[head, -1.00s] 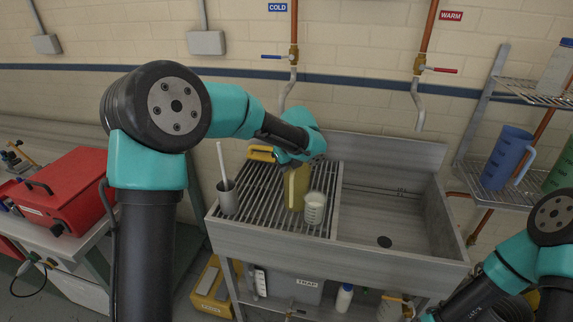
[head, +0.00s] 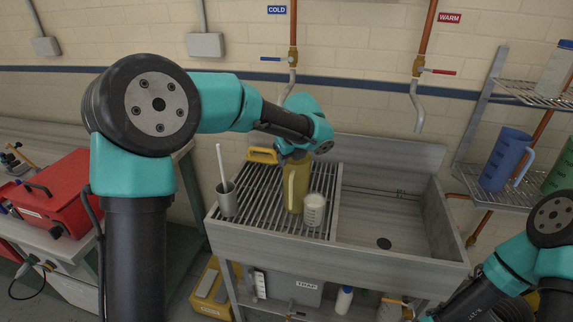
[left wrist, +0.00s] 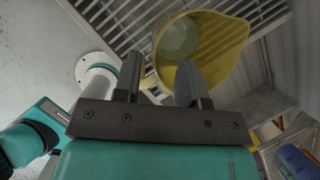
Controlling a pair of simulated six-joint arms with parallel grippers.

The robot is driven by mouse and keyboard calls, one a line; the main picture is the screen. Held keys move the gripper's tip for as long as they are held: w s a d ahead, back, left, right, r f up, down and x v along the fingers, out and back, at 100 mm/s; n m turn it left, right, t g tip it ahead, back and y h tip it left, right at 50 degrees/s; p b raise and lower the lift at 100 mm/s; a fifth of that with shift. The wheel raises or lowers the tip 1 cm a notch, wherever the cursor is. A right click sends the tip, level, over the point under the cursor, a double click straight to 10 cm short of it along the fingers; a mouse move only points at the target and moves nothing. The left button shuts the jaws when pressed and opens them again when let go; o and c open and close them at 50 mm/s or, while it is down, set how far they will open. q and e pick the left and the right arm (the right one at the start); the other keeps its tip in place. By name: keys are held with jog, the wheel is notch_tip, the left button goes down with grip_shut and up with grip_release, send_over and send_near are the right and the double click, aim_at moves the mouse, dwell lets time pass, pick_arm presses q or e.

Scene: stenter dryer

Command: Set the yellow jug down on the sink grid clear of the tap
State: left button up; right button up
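The yellow jug (head: 296,190) stands upright on the sink grid (head: 257,200), left of the basin. The left wrist view looks down into its open mouth, with the jug (left wrist: 222,42) just beyond my fingers. My left gripper (left wrist: 160,78) is at the jug's near side, its fingers apart, with a strip of yellow between them that does not appear to fill the gap. In the head view my wrist covers the fingers. The cold tap (head: 294,55) is on the wall behind; my arm hides part of its spout. My right gripper is out of view.
A clear beaker (head: 314,211) stands close to the jug's right. A grey cup with a white stick (head: 227,198) is at the grid's left, and a yellow item (head: 262,155) at its back. The basin (head: 395,215) is empty. A shelf holds a blue jug (head: 506,160).

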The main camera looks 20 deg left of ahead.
pick_arm(q)
jog(key=v, duration=0.7)
